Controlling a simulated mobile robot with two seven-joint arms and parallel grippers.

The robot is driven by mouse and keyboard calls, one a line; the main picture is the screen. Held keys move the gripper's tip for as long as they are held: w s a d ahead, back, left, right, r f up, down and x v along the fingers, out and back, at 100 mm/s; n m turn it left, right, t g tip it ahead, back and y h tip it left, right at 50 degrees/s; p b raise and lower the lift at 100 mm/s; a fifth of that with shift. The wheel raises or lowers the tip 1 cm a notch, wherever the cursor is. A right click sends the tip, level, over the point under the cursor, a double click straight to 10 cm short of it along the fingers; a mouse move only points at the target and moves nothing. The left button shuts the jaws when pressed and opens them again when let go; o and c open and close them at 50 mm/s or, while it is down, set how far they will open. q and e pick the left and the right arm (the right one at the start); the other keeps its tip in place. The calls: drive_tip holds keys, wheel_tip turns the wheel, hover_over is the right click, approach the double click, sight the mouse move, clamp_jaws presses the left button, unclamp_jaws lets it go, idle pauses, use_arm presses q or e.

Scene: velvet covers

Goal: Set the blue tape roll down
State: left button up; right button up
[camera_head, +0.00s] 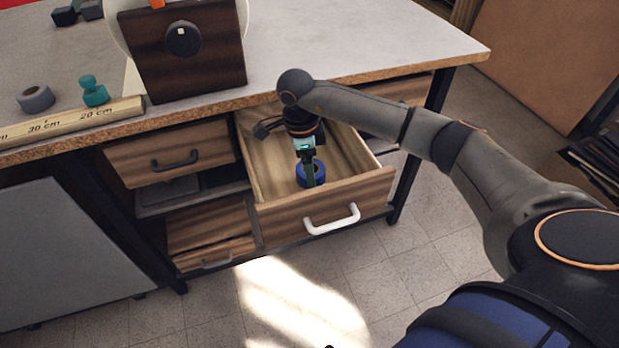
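The blue tape roll (322,178) is low inside the open wooden drawer (375,193), near its front wall. My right gripper (312,176) points down into the drawer. Its narrow fingers look closed together on the roll's wall, and they cover part of the roll. I cannot tell whether the roll's underside touches the drawer floor. My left gripper is not in view.
A dark object (266,128) lies in the drawer's back left. The workbench top (380,38) above holds a dark wooden box (190,70), a grey tape roll (35,98), a teal piece (94,92) and a wooden ruler (70,122). The drawer's right side has bare floor.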

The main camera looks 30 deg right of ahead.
drive_tip(key=shift+f, duration=1.7)
drive_tip(key=shift+f+b, duration=0.15)
drive_tip(key=shift+b, duration=0.2)
drive_tip(key=o, duration=1.2)
drive_tip(key=shift+c, duration=0.2)
drive_tip(key=r, duration=0.4)
drive_tip(key=a+r+p, duration=0.1)
drive_tip(key=r, duration=0.7)
drive_tip(key=shift+w+a+r+p, duration=0.15)
drive_tip(key=shift+w+p, duration=0.2)
